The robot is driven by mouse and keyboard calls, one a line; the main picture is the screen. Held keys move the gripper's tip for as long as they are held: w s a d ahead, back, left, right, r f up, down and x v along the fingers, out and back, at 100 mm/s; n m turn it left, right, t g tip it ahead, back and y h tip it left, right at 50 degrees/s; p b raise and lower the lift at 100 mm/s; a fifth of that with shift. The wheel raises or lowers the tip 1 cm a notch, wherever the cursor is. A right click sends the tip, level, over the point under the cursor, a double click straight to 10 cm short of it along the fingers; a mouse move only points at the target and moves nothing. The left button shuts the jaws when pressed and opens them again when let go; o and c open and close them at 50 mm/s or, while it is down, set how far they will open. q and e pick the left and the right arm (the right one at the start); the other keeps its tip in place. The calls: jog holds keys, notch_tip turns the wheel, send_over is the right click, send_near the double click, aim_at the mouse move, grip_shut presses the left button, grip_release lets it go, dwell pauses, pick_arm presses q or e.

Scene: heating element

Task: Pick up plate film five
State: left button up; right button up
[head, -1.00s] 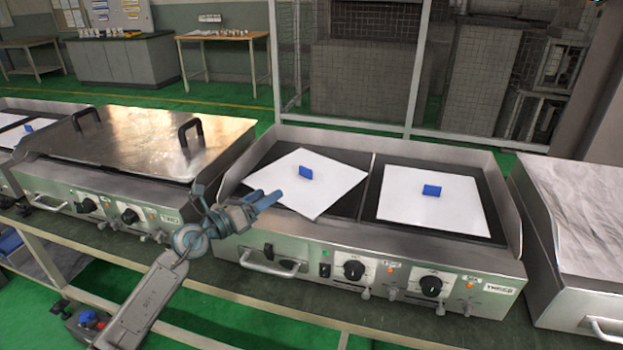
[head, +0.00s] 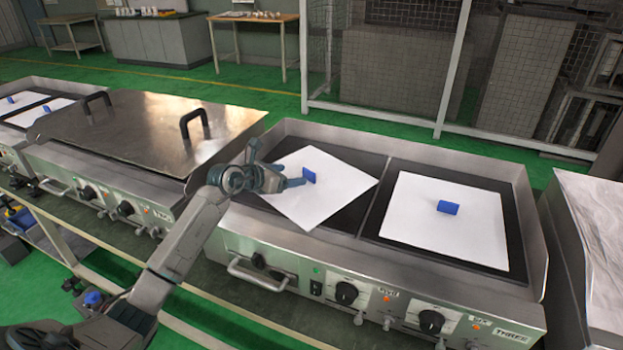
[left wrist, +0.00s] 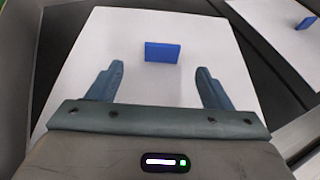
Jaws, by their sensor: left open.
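Plate film five (head: 325,205) is a white square sheet with a small blue tab (head: 309,174) standing on it. It lies askew on the left dark plate of the heater marked THREE, above a knob label that seems to read FIVE. In the left wrist view the film (left wrist: 215,40) and its blue tab (left wrist: 162,52) are straight ahead. My left gripper (head: 292,175) is open above the film's left part, its fingers pointing at the tab. In the left wrist view the tab shows between and beyond the open fingertips (left wrist: 159,70), apart from them. My right gripper is not in view.
A second white film (head: 420,215) with a blue tab (head: 448,208) lies on the right dark plate. The heater's raised metal walls (head: 405,148) surround both plates at the back and sides. A heater with a metal lid (head: 140,125) and black handles stands to the left.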

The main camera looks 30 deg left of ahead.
aim_at(308, 174)
pick_arm(q)
jog(key=x, duration=0.2)
jog(key=shift+w+d+f, duration=0.15)
jog(key=shift+w, duration=0.15)
jog(key=p+x, duration=0.1)
jog(key=x, duration=0.3)
jog(key=shift+w+d+f, duration=0.2)
jog(key=shift+w+f, duration=0.05)
jog(key=shift+f, duration=0.1)
jog(key=c, duration=1.1)
jog(key=shift+c, duration=0.4)
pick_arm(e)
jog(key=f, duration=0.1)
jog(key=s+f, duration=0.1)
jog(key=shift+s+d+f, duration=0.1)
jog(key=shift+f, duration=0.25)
pick_arm(q)
jog(key=shift+r, duration=0.15)
